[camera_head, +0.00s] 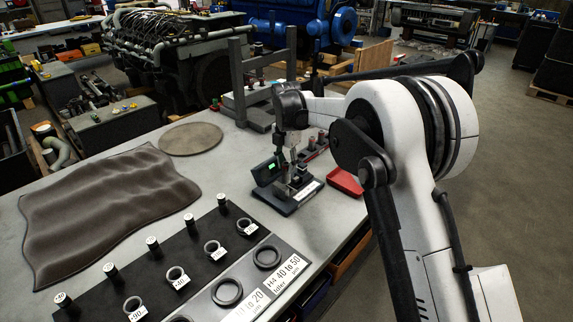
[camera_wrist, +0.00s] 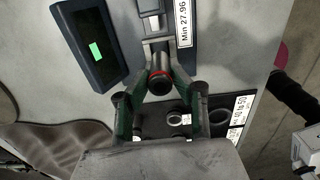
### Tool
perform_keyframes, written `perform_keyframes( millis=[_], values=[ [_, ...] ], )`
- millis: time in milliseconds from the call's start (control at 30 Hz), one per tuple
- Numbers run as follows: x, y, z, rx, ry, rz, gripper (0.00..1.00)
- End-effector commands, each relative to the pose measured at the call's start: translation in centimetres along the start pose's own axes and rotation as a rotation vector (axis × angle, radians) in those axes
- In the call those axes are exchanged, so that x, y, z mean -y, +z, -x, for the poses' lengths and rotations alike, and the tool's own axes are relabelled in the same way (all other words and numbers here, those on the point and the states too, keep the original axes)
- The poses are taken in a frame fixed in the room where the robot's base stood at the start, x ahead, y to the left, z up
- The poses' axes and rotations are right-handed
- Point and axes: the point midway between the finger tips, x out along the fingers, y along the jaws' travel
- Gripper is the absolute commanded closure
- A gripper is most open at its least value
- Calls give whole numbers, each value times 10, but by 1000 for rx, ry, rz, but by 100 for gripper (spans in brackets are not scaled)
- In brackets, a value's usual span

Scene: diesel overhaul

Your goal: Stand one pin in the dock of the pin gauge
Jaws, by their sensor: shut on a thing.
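The pin gauge (camera_head: 277,190) stands on the bench with a dark display showing a green patch. In the wrist view its display (camera_wrist: 90,45) is at upper left, beside a metal column and a label reading "Min 27.96". My gripper (camera_wrist: 160,82) is shut on a dark, round-ended pin (camera_wrist: 159,83) with a red band. The pin is in front of the gauge's metal parts in that view; whether it touches the dock I cannot tell. In the head view my gripper (camera_head: 293,158) is just above the gauge, and the pin is not clear there.
Several red-topped pieces (camera_head: 311,146) stand behind the gauge, beside a red tray (camera_head: 345,182). A dark board (camera_head: 190,262) with studs and rings lies in front. A brown mat (camera_head: 105,210) and a round pad (camera_head: 190,139) lie left. A grey frame (camera_head: 240,85) stands behind.

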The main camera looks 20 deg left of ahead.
Motion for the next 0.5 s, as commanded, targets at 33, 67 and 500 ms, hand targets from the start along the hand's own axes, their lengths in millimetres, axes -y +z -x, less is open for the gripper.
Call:
perform_keyframes(
  millis=[33, 67, 500],
  values=[
    [0, 0, 0, 0, 0, 0, 100],
    [0, 0, 0, 0, 0, 0, 100],
    [0, 0, -4, 0, 0, 0, 100]
  ],
)
